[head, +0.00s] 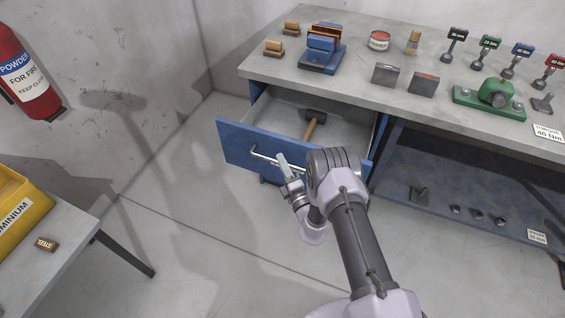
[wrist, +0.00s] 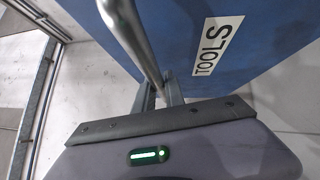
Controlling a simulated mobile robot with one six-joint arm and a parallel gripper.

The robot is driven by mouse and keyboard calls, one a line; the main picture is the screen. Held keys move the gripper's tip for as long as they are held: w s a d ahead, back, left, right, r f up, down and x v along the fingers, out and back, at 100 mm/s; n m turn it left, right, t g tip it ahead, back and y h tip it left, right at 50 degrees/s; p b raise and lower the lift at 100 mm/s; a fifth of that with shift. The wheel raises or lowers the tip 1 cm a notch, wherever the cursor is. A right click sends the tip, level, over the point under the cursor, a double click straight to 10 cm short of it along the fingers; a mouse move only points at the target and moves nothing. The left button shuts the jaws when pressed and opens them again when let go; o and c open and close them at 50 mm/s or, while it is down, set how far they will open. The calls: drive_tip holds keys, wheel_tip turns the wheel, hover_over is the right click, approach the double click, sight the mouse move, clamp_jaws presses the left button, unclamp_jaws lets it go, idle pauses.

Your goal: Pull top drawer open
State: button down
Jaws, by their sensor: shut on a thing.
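The blue top drawer (head: 235,143) under the workbench stands pulled out. A mallet (head: 314,122) with a wooden handle lies inside it. A metal bar handle (head: 264,156) runs across the drawer front. In the wrist view the handle (wrist: 128,35) passes close in front of the blue front, which bears a TOOLS label (wrist: 217,46). My gripper (head: 284,165) is at the handle, and in the wrist view its fingers (wrist: 161,92) are shut on the bar. My arm hides the right part of the drawer front.
The workbench top (head: 350,83) carries a blue vise (head: 322,50), a tin (head: 379,40), a brush (head: 413,42) and several torque tools. A lower shelf (head: 450,185) lies right of the drawer. A side table (head: 62,262) with a yellow bin (head: 20,215) stands left. Floor between is clear.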

drive_tip(key=c, duration=1.4)
unclamp_jaws()
drive_tip(key=p+v, duration=1)
drive_tip(key=v, duration=0.7)
drive_tip(key=shift+s+p, duration=0.2)
drive_tip(key=shift+p, duration=0.2)
